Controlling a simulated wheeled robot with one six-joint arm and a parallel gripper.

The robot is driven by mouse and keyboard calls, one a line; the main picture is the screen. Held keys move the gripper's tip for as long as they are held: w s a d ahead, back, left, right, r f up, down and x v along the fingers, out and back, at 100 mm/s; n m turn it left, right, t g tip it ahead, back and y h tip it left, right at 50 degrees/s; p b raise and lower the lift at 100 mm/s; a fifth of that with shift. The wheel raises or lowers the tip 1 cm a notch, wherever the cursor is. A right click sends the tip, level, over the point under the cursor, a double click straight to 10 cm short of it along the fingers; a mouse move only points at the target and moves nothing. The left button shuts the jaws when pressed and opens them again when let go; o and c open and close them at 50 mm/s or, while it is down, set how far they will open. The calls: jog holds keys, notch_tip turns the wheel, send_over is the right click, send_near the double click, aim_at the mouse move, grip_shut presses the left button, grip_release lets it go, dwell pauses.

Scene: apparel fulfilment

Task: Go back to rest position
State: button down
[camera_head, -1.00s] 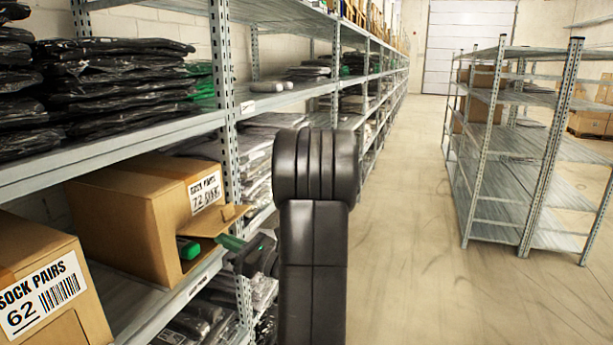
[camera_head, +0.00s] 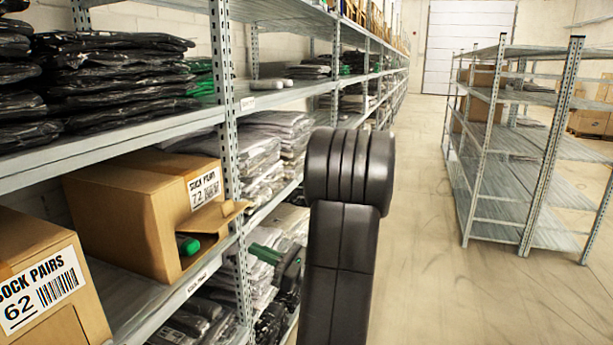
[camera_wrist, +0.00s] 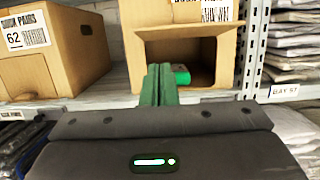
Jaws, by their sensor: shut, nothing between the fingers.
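My gripper (camera_wrist: 159,84) shows at the centre of the wrist view, its green fingers shut together with nothing between them. In the wrist view it points toward the open front of the sock box marked 72 (camera_wrist: 187,60). A green item (camera_wrist: 181,76) lies inside that box. In the head view my gripper (camera_head: 262,252) is in front of the shelf, right of box 72 (camera_head: 125,212) and apart from it. My black arm stands in the middle of that view and hides part of the shelf behind. The green item (camera_head: 188,244) also shows at the box opening.
Sock box 62 (camera_head: 45,285) stands left of box 72 on the same shelf (camera_head: 140,300). Black bagged garments (camera_head: 110,80) lie on the shelf above. A metal rack (camera_head: 520,150) stands at the right. The aisle floor (camera_head: 430,270) between is clear.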

jog(key=p+x, duration=0.2)
jog(key=x, duration=0.8)
notch_tip(320, 180, down, 10)
jog(key=a+b, duration=0.2)
jog(key=b, duration=0.6)
jog(key=w+d+r+v, duration=0.1)
jog(key=v, duration=0.9)
jog(key=s, duration=0.1)
jog(key=s+a+n+g, duration=0.1)
jog(key=s, duration=0.1)
jog(key=s+a+g, duration=0.1)
jog(key=s, duration=0.1)
jog(key=shift+s+r+n+h, duration=0.1)
jog(key=shift+s+n+h, duration=0.1)
jog(key=shift+n+h, duration=0.1)
jog(key=shift+s, duration=0.1)
